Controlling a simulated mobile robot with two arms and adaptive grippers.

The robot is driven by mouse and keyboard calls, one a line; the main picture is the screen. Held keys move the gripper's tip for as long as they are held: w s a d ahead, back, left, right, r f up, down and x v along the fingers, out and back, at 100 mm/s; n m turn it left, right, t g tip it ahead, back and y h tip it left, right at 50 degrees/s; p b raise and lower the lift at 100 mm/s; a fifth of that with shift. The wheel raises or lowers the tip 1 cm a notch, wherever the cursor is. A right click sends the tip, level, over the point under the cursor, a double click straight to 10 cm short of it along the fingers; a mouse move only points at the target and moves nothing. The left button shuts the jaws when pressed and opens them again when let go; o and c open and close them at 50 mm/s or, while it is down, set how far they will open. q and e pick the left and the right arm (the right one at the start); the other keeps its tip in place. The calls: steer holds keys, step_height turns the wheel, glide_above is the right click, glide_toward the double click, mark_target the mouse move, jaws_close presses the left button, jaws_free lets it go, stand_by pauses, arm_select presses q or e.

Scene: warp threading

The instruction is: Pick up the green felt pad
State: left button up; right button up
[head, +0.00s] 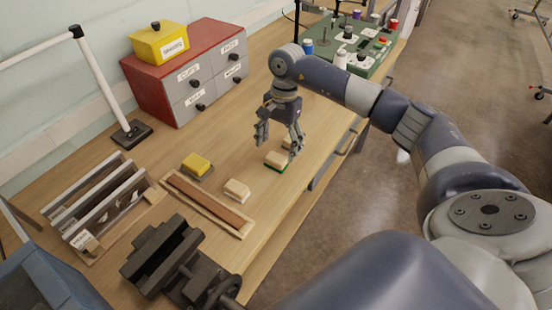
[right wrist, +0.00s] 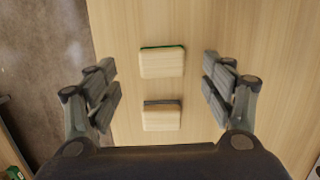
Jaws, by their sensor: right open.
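The green felt pad (head: 276,160) is a pale wooden block with a green felt layer along its bottom edge. It lies flat on the workbench near its right edge. In the right wrist view the green felt pad (right wrist: 162,63) lies between the lines of the fingers, towards the top. My right gripper (head: 280,141) is open and empty, pointing down above the pad. In the right wrist view its fingers (right wrist: 160,84) stand wide apart on either side. My left gripper is not in view.
A similar block with a dark grey layer (right wrist: 162,117) lies close to the green one. Another pale block (head: 237,189), a yellow-topped block (head: 197,165) and a long wooden tray (head: 178,187) lie to the left.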

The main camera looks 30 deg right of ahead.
mark_target(276, 158)
steer(key=shift+f, duration=0.3)
steer(key=f+p, duration=0.1)
steer(key=f, duration=0.2)
steer(key=f+p, duration=0.1)
steer(key=shift+a+f+p, duration=0.15)
steer(key=shift+a+p, duration=0.1)
steer(key=shift+p, duration=0.05)
steer(key=shift+f, duration=0.4)
steer(key=shift+c, duration=1.1)
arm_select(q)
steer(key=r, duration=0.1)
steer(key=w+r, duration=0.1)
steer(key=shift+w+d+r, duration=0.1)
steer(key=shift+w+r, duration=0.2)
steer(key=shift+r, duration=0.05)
arm_select(e)
steer(key=c, duration=0.9)
